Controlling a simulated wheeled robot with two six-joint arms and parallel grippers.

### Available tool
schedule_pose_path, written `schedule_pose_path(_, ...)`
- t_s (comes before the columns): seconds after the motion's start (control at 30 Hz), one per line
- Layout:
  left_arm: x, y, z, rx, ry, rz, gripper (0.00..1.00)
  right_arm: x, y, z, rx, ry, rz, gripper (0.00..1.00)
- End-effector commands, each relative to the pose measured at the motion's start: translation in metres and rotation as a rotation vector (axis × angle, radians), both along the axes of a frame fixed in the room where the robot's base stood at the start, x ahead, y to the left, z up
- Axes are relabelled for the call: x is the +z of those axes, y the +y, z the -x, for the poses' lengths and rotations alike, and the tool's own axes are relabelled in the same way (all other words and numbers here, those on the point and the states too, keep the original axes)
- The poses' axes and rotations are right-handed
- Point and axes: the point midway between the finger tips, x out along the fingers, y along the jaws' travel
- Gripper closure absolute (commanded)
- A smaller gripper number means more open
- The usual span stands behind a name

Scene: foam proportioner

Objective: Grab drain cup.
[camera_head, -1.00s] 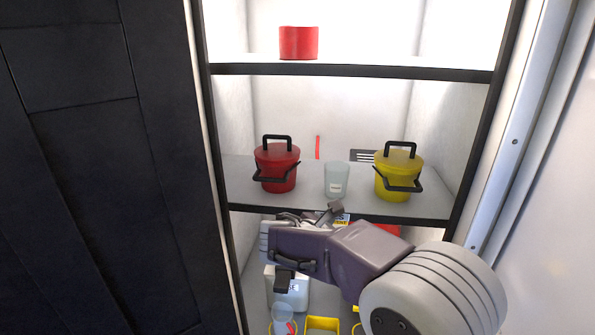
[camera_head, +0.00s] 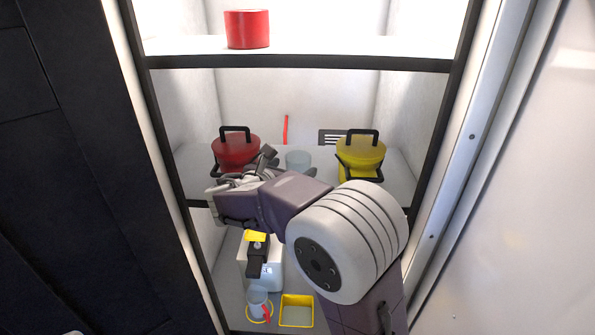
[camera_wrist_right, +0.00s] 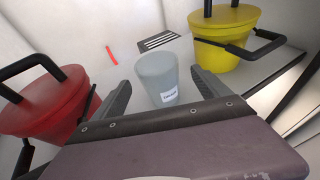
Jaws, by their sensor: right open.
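A translucent pale grey-blue cup (camera_head: 298,160) with a small white label stands upright on the middle shelf, between a red pot and a yellow pot. In the right wrist view the cup (camera_wrist_right: 158,76) stands between the two fingers of my right gripper (camera_wrist_right: 161,80). The fingers are open, one on each side, with a visible gap to the cup. In the head view my right gripper (camera_head: 287,164) is at the shelf's front, and my arm hides the cup's lower part. My left gripper is not in view.
A red cylinder (camera_head: 247,30) stands on the top shelf. Below are a white device (camera_head: 270,278), another clear cup (camera_head: 258,298) and a yellow tray (camera_head: 297,311). A dark door stands left.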

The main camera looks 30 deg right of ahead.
Motion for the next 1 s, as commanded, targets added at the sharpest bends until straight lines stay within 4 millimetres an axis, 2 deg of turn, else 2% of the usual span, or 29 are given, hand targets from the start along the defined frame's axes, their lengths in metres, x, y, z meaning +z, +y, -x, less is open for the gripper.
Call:
schedule_pose_path(0.17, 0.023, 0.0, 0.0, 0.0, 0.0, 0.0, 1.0, -0.004, -0.023, -0.019, -0.005, 0.006, 0.0, 0.14)
schedule_pose_path(0.3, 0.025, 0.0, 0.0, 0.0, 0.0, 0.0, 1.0, -0.012, -0.035, -0.029, -0.003, 0.001, 0.0, 0.14)
schedule_pose_path(0.53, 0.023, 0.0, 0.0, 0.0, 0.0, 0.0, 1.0, -0.015, -0.037, -0.031, -0.001, 0.0, -0.001, 0.14)
schedule_pose_path(0.77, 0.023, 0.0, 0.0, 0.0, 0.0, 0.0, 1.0, -0.015, -0.036, -0.031, -0.001, 0.0, -0.001, 0.78)
schedule_pose_path(1.0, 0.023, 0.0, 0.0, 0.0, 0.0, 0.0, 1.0, -0.014, -0.036, -0.031, -0.001, 0.0, -0.001, 0.8)
